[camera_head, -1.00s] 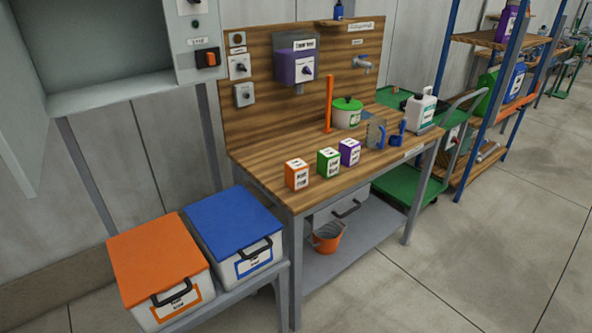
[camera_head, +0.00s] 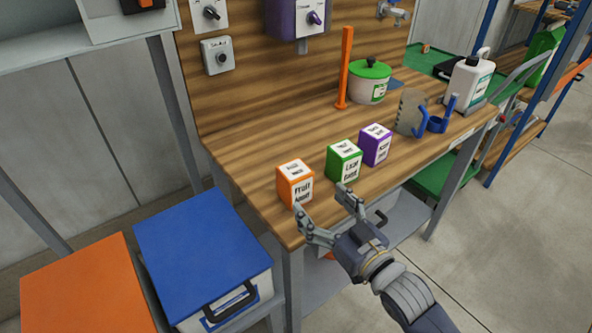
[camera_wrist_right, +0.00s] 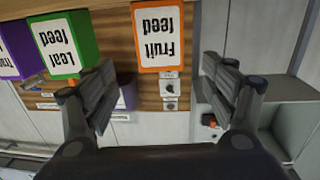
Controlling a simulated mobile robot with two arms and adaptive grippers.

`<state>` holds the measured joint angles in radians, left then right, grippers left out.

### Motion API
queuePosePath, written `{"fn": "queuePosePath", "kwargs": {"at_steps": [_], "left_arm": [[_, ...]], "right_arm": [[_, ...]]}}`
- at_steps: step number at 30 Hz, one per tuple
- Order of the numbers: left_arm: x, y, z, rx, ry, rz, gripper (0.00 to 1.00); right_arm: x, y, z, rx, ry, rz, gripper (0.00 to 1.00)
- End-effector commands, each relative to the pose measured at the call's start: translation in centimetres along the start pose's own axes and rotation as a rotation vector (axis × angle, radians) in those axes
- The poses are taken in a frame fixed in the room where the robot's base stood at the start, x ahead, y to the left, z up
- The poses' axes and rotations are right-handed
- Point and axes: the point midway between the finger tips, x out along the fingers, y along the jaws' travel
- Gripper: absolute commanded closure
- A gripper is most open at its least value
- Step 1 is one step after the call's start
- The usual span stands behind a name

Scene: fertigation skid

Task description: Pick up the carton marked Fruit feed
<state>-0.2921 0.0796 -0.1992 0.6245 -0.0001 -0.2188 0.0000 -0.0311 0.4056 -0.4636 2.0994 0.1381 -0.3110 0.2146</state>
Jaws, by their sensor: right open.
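The orange-and-white carton marked Fruit feed (camera_head: 295,184) stands upright near the front left corner of the wooden bench. In the right wrist view the Fruit feed carton (camera_wrist_right: 158,38) shows upside down, ahead of and between the spread fingers. My right gripper (camera_head: 322,212) is open and empty, just in front of the cartons, its fingertips apart from them as far as I can tell. The green Leaf feed carton (camera_head: 343,161) and a purple carton (camera_head: 375,145) stand to the right of it. My left gripper is not in view.
The wooden bench (camera_head: 250,150) has free room left of and behind the cartons. An orange upright post (camera_head: 345,70), a green-lidded pot (camera_head: 369,82), a clear jug (camera_head: 409,113) and a white canister (camera_head: 468,80) stand further back. Blue-lidded (camera_head: 200,242) and orange-lidded (camera_head: 85,290) boxes sit lower left.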

Motion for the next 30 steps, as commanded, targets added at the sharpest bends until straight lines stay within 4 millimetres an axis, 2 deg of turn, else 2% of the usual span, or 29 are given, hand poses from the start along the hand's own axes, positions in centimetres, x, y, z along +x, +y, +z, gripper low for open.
{"fn": "queuePosePath", "kwargs": {"at_steps": [5,9,14,19,27,30], "left_arm": [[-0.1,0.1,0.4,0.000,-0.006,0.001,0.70],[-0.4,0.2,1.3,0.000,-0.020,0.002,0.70],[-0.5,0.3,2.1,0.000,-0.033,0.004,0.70],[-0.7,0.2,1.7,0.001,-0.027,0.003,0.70],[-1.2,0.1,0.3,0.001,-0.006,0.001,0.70],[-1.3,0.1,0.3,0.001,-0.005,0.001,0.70]], "right_arm": [[1.3,-0.4,-1.0,0.001,0.018,-0.010,0.22],[3.5,-0.4,-1.0,0.000,0.016,-0.009,0.22],[5.2,-0.4,-0.9,0.000,0.014,-0.010,0.22],[6.3,-0.3,-0.9,-0.001,0.014,-0.009,0.22],[9.8,0.0,-0.9,0.000,0.014,-0.010,0.22],[10.4,0.0,-0.9,-0.001,0.014,-0.010,0.22]]}}
